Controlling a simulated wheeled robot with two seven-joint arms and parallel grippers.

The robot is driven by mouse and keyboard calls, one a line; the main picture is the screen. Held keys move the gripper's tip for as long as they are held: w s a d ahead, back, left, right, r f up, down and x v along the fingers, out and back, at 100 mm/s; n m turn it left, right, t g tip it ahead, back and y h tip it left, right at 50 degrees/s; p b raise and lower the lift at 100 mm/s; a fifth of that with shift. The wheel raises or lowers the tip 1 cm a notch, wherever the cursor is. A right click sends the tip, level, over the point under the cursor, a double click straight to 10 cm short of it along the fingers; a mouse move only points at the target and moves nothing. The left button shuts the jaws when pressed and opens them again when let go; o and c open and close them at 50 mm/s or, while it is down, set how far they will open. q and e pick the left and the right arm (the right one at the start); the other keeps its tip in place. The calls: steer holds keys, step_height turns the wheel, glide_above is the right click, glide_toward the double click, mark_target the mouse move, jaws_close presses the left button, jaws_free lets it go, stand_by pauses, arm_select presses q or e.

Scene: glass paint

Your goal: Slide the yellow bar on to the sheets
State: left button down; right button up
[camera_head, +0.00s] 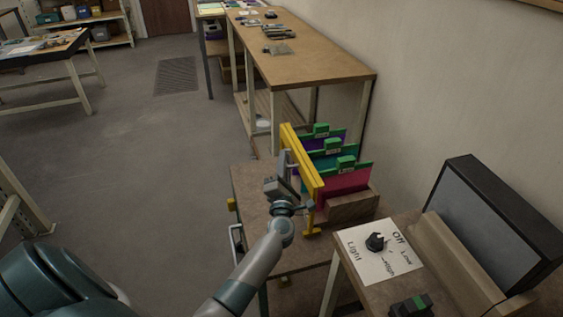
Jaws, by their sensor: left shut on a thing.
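The yellow bar (300,160) runs front to back along the left side of the upright coloured sheets, on the small wooden table. The sheets are a magenta one (343,182) in front, a teal one (318,159) behind it, and a purple one (335,138) at the back. Each has a green clip on its top edge. My left gripper (289,165) reaches in from the lower left and is shut on the yellow bar, at its left side. Its fingertips are small and partly hidden. My right gripper is out of view.
A wooden block (352,208) stands at the front of the sheets. At the lower right, a bench bears a dial panel (362,262) marked Off, Low, High and Light, and a dark-framed screen (490,225). A long workbench (300,62) stands behind. Open floor lies left.

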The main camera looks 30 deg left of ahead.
arm_select(q)
steer(key=shift+w+d, duration=0.55)
steer(key=shift+w, duration=0.1)
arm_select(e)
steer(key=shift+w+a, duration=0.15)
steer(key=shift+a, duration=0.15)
arm_select(q)
steer(key=c, duration=2.2)
jaws_free()
steer(key=shift+o, duration=0.4)
steer(key=shift+d, duration=0.1)
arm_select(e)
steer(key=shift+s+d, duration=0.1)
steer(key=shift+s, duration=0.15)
